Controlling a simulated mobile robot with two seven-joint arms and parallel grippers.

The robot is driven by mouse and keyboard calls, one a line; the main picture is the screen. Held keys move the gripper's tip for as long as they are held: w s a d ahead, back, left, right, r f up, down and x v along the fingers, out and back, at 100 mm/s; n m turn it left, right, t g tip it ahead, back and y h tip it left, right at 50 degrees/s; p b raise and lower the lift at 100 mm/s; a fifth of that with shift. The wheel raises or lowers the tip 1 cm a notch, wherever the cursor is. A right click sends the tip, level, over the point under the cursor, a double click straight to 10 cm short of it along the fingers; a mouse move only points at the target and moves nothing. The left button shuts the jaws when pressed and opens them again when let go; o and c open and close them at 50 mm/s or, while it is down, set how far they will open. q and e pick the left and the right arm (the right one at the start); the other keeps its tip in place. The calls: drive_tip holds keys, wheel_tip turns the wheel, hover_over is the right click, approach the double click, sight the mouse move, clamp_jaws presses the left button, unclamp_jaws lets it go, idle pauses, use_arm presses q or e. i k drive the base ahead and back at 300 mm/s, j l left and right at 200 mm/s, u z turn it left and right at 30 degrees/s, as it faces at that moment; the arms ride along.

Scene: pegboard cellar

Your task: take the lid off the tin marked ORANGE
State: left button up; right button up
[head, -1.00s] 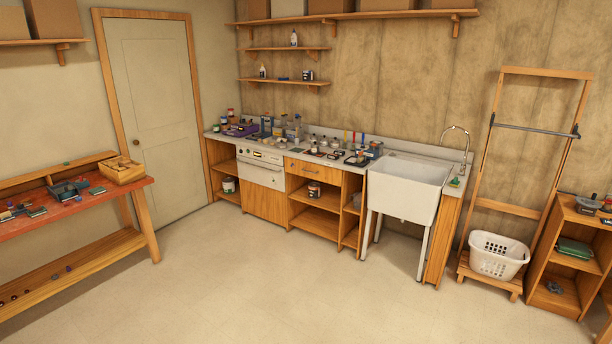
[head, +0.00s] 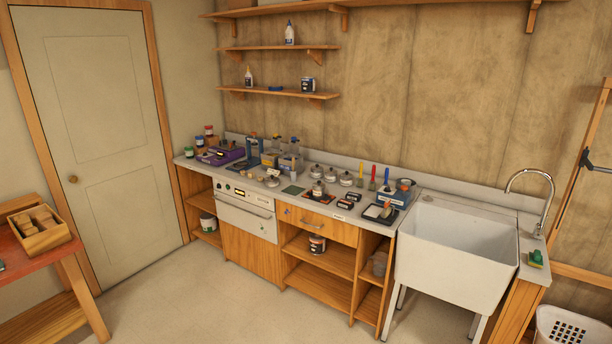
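No label reading ORANGE can be read from here, so I cannot tell which tin is the marked one. Several small tins or jars stand at the left end of the counter (head: 350,208): one with a red lid (head: 209,131), one with a blue lid (head: 199,142) and one with a green lid (head: 188,152). Several small silvery round lidded containers (head: 317,172) stand near the back middle of the counter. Larger tins stand on the lower shelves, one in the middle (head: 317,245) and one at the left (head: 208,223). Neither of my grippers is in view.
A white sink (head: 455,255) stands at the counter's right end. A red workbench (head: 40,258) with a wooden box (head: 40,235) is at the left, and a white basket (head: 570,329) at lower right. The floor (head: 190,300) in front of the counter is clear.

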sight(319, 186)
drive_tip(key=i, duration=2.7)
drive_tip(key=i+j+z, duration=0.1)
drive_tip(key=i+z, duration=0.15)
drive_tip(key=i, duration=0.3)
drive_tip(key=i+j+z, duration=0.3)
drive_tip(key=i, duration=0.25)
drive_tip(key=i+j+z, duration=0.25)
drive_tip(key=i, duration=0.25)
drive_tip(key=i+j+z, duration=0.25)
drive_tip(key=i, duration=0.25)
drive_tip(key=j, duration=0.1)
